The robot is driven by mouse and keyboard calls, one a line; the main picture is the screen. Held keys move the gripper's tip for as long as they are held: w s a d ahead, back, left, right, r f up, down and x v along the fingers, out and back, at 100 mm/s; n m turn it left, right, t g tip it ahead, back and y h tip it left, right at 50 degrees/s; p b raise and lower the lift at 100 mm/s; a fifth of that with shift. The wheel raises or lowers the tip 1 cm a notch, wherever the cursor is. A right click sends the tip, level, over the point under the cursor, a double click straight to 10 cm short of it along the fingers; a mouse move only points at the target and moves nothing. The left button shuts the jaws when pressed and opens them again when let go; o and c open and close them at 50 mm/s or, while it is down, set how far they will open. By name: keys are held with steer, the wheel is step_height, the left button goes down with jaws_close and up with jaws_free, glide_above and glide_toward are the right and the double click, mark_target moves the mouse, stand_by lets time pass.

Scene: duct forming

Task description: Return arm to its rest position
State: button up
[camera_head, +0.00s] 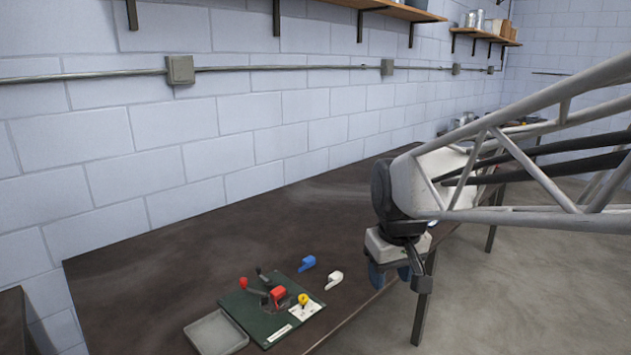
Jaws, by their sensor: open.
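My arm reaches in from the right side of the head view. My gripper (390,275) hangs at its end with blue fingers, over the front edge of the dark workbench (190,255). It is open, and I see nothing between the fingers. It is apart from the items on the bench, to their right.
A dark green board (252,318) with red, black and yellow parts lies on the bench. A grey tray (216,333) is at its left. A blue piece (307,263) and a white piece (334,279) lie at its right. A block wall backs the bench.

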steer(key=s+d+f+m, duration=0.1)
steer(key=s+d+f, duration=0.1)
steer(key=s, duration=0.6)
steer(key=s+d+f+m, duration=0.2)
steer(key=s+d, duration=0.1)
steer(key=s, duration=0.6)
steer(key=shift+f+m+t, duration=0.25)
steer(key=shift+m+t, duration=0.05)
